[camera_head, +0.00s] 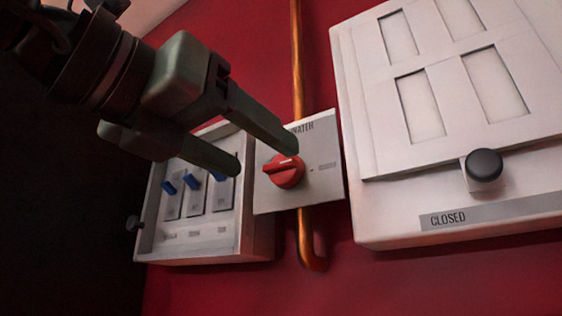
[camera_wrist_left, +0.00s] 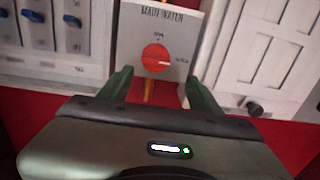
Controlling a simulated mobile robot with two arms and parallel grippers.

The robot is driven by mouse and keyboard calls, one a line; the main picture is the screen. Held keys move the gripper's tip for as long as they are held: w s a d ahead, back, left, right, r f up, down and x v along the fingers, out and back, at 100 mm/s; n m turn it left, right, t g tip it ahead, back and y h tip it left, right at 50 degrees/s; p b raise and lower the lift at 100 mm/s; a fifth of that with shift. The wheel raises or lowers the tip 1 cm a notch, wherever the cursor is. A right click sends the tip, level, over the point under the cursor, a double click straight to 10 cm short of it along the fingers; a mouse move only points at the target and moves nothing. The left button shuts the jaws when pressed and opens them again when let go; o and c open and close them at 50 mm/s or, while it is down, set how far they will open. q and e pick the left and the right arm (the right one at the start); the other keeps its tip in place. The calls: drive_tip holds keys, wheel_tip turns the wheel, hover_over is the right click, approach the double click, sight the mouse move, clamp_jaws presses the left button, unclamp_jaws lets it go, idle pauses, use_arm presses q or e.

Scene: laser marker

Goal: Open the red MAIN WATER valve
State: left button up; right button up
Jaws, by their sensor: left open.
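The red MAIN WATER valve knob (camera_head: 284,171) sits on a light grey square plate (camera_head: 327,188) on the red wall. In the left wrist view the knob (camera_wrist_left: 156,58) shows between and beyond my fingers, with a pale bar pointing right toward a small label; another label is above it. My left gripper (camera_head: 268,160) is open and reaches in from the upper left, its fingertips close to the knob. One finger overlaps the plate's upper part in the head view, the other is left of the plate. I cannot tell whether a finger touches the knob. My right gripper is not in view.
A switch box (camera_head: 207,247) with blue switches (camera_head: 169,187) is left of the plate. A white panel (camera_head: 385,215) with a black knob (camera_head: 484,164) and a CLOSED label is at the right. A copper pipe (camera_head: 297,60) runs vertically behind the plate. The red wall below is clear.

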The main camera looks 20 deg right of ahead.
sight(276, 166)
use_arm(q)
drive_tip(key=shift+t+y, duration=0.4)
drive_tip(key=shift+t, duration=0.1)
drive_tip(key=p+x, duration=0.1)
drive_tip(key=x, duration=0.1)
drive_tip(key=p+x, duration=0.1)
drive_tip(key=x, duration=0.1)
drive_tip(key=r+p+x, duration=0.1)
drive_tip(key=x, duration=0.1)
drive_tip(key=shift+w+p, duration=0.3)
drive_tip(key=shift+p, duration=0.05)
drive_tip(key=shift+w+d, duration=0.25)
drive_tip(key=shift+d, duration=0.05)
drive_tip(key=shift+f, duration=0.1)
drive_tip(key=shift+c, duration=0.3)
